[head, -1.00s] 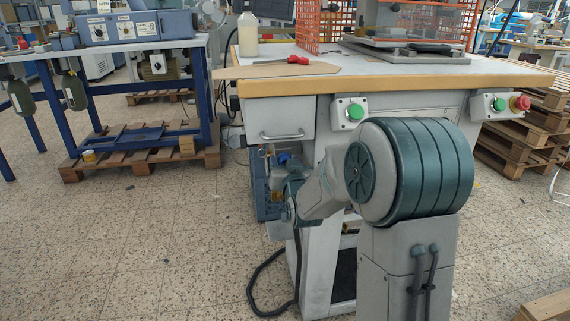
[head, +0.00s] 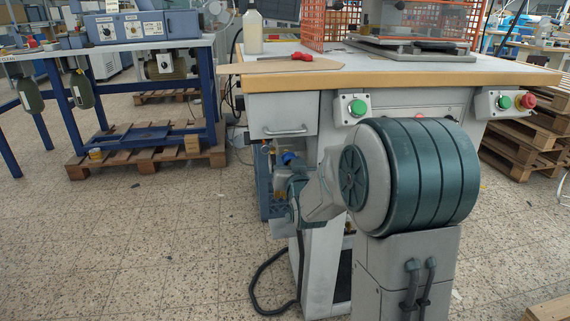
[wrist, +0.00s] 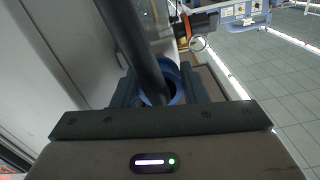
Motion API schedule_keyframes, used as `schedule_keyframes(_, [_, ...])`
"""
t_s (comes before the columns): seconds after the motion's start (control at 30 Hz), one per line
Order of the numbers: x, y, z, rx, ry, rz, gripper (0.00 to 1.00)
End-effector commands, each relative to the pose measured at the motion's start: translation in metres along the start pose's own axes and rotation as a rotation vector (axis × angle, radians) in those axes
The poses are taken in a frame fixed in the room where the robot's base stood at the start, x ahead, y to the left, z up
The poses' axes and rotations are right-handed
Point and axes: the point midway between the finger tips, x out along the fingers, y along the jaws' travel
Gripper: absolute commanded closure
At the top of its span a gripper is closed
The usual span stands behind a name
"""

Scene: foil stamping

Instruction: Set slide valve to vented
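In the wrist view a blue ring-shaped part (wrist: 174,78), which looks like the slide valve's sleeve, sits around a dark tube. My gripper (wrist: 165,88) has a finger on each side of this blue part. I cannot tell whether the fingers touch it or leave a gap. The dark tube hides part of the ring and the left finger. In the head view a blue part (head: 289,158) shows below the bench top, left of the machine's column. My arm hides much of that area and my fingertips cannot be made out there. The valve's setting cannot be read.
The wood-edged bench (head: 400,80) stands above the valve area, with a drawer (head: 284,117) and a green button (head: 358,107). A black hose (head: 265,275) curves down to the floor. A metal ring (wrist: 198,44) is beyond my gripper. The floor at left is open.

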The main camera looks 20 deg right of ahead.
Motion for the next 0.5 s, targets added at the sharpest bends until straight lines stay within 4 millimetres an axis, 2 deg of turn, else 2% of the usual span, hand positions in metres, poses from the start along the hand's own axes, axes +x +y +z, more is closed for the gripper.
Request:
schedule_keyframes(0.33, [-0.001,-0.002,0.001,0.000,-0.003,-0.002,0.50])
schedule_keyframes(0.5, [-0.015,-0.002,0.000,0.000,-0.003,-0.003,0.50])
